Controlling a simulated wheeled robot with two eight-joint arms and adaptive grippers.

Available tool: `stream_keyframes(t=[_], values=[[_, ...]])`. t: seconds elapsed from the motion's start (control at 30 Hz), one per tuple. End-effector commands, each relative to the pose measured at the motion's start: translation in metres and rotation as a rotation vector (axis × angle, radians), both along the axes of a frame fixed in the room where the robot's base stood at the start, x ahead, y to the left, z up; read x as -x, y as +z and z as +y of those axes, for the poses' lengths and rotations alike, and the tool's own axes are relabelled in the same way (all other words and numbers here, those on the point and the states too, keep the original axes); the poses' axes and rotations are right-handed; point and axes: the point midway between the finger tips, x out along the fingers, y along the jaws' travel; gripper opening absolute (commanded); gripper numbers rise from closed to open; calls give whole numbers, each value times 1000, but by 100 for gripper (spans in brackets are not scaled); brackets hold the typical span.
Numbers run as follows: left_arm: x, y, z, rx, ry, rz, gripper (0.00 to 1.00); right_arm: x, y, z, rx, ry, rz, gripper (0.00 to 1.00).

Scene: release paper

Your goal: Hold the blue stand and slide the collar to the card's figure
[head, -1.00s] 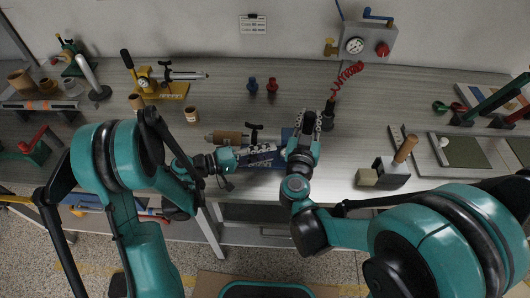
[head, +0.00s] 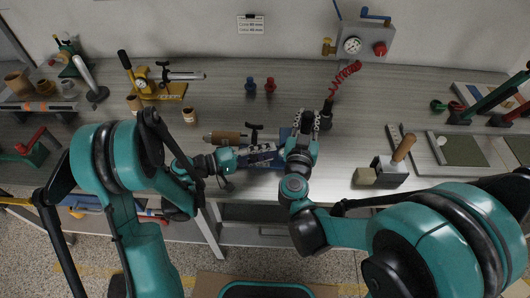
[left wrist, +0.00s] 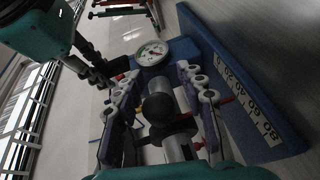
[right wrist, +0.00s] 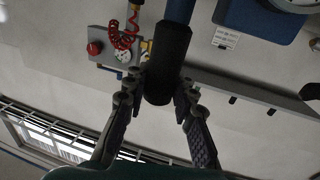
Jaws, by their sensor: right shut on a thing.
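The blue stand (left wrist: 240,80) fills the right of the left wrist view, with a white number scale on it. A round dial gauge (left wrist: 153,52) and a silver rod with a dark collar (left wrist: 172,135) and black ball lie beside the scale. My left gripper (left wrist: 157,78) is open, its fingers on either side of the rod; it also shows in the head view (head: 262,155). My right gripper (right wrist: 157,88) is shut on the stand's black grip (right wrist: 167,60), at the stand's far right in the head view. The card (head: 251,24) hangs on the back wall; its figure is too small to read surely.
A yellow-based press (head: 165,88) stands at the back left. Blue and red pieces (head: 260,84) stand mid-table. A red coiled hose (head: 346,76) hangs from a gauge box (head: 359,42). A wooden-handled block (head: 388,170) and trays are on the right.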

Motion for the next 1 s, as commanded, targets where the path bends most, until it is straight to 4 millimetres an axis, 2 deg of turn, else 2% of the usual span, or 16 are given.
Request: stream_keyframes(t=[0.27,0.37,0.7,0.83,1.0], values=[[1,1,4,0,1,0,39,0,0,0,0,1,0,0],[5,2,15,1,4,0,39,0,0,0,0,1,0,0],[33,10,82,0,5,0,39,0,0,0,0,1,0,0],[41,13,99,0,3,0,39,0,0,0,0,1,0,0],[46,14,109,0,0,0,39,0,0,0,0,1,0,0]])
